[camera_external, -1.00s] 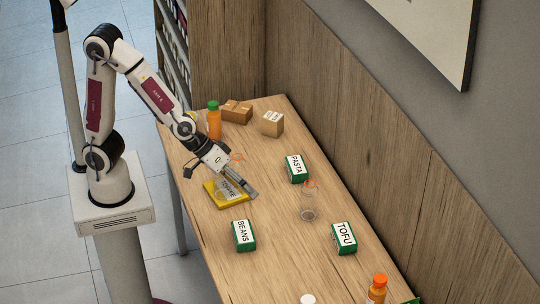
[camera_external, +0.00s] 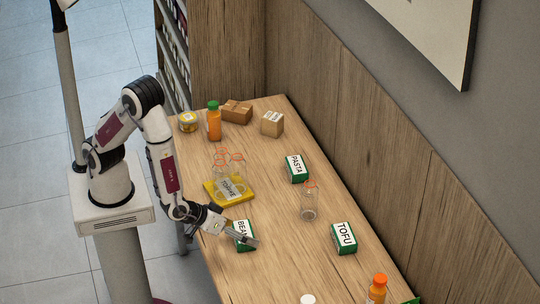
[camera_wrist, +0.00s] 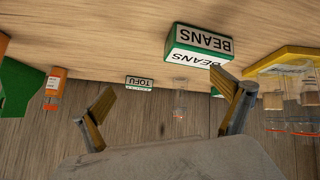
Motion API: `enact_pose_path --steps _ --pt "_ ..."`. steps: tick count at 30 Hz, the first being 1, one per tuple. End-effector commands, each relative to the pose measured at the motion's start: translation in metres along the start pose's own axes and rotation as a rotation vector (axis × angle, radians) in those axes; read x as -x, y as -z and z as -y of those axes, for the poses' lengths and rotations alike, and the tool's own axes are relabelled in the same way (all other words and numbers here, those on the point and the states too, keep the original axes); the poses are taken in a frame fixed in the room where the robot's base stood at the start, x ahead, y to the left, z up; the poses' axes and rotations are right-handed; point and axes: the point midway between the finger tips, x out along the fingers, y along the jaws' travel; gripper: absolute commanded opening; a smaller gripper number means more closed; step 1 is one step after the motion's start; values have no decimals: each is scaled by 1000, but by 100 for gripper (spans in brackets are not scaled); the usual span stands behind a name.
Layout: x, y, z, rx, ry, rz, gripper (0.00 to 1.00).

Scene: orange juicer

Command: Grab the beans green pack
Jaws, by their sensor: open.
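The beans pack (camera_external: 243,242) is a green block with a white label reading BEANS, on the near left part of the table. My gripper (camera_external: 250,240) is over it in the external view and covers part of its label. In the wrist view the beans pack (camera_wrist: 200,45) shows upside down, above and between the fingers and closer to the right one. My gripper (camera_wrist: 165,105) is open there, its two fingers wide apart with nothing between them. I cannot tell whether a finger touches the pack.
A yellow tray (camera_external: 209,190) with clear glasses stands just behind the beans pack. The tofu pack (camera_external: 344,238), pasta pack (camera_external: 296,168) and a lone glass (camera_external: 308,203) are to the right. Orange bottles (camera_external: 214,122) stand at both ends. Bare table lies between beans and tofu.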

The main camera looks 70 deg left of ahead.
Motion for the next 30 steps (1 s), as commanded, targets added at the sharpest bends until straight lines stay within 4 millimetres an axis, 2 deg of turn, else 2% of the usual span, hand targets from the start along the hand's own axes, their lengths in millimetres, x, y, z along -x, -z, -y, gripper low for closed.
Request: enact_pose_path --steps 1,6,16,30 --pt "-2 -8 5 -17 16 -23 100" --pt "-3 -21 22 -63 64 -118 100" --pt "5 -35 52 -163 127 -311 100" --pt "10 -35 59 -191 141 -374 100"
